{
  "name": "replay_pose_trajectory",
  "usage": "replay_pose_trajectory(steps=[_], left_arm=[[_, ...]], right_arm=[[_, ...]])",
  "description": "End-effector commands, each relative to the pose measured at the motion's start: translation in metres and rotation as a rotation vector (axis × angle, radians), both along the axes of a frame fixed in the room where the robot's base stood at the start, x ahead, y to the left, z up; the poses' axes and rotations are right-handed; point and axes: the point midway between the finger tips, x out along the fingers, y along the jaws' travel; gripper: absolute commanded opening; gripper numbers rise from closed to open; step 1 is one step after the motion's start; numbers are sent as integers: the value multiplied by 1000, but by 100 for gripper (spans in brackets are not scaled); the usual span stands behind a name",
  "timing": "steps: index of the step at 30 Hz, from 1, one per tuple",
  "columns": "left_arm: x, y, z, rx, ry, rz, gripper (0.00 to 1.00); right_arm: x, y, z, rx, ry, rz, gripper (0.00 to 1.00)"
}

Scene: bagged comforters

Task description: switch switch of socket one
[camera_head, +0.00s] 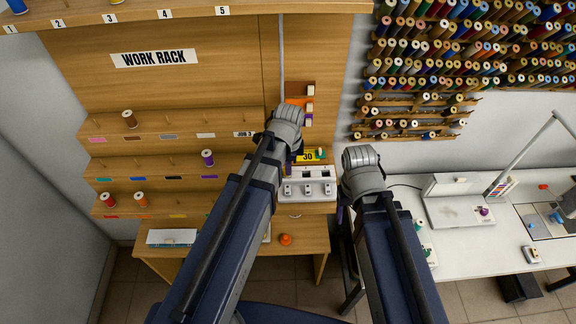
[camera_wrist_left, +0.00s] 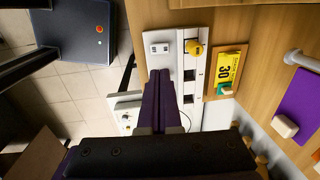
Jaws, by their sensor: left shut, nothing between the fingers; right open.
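A white socket panel (camera_head: 311,199) is on the work rack's lower right. Its rocker switches (camera_head: 307,190) are in a row, with dark sockets (camera_head: 325,174) above. In the left wrist view, one white switch (camera_wrist_left: 159,48) shows beside a round yellow plug-like piece (camera_wrist_left: 193,47); other sockets (camera_wrist_left: 188,75) look empty. Which socket is number one is not readable. My left gripper (camera_wrist_left: 158,73) is shut and empty, its purple fingertips in front of the panel, just below that switch in the picture; contact is unclear. My right gripper (camera_head: 341,214) is mostly hidden behind its arm.
A yellow "30" card (camera_head: 308,156) on a wooden block stands beside the panel. Spools stand on the rack shelves (camera_head: 160,163) at left. A white table (camera_head: 470,250) is at right. An orange knob-like item (camera_head: 285,239) lies on the lower wooden surface.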

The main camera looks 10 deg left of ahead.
Motion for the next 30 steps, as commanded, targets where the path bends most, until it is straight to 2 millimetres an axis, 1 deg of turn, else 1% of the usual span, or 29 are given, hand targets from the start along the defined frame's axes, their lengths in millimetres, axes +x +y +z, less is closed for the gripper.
replay_pose_trajectory(steps=[1,6,23,26,29,30], left_arm=[[-1,0,15,0,0,0,0],[-2,-1,27,0,0,0,0],[-3,-1,27,0,0,0,0],[-5,-3,21,-1,2,13,0],[-14,-12,0,-2,10,80,0],[-21,-18,-13,-3,15,127,0]], right_arm=[[0,0,15,0,0,1,66],[0,0,28,0,1,0,66],[0,0,27,0,1,0,66],[0,0,22,0,1,0,66],[0,0,0,0,1,1,66],[0,0,-13,0,1,2,66]])
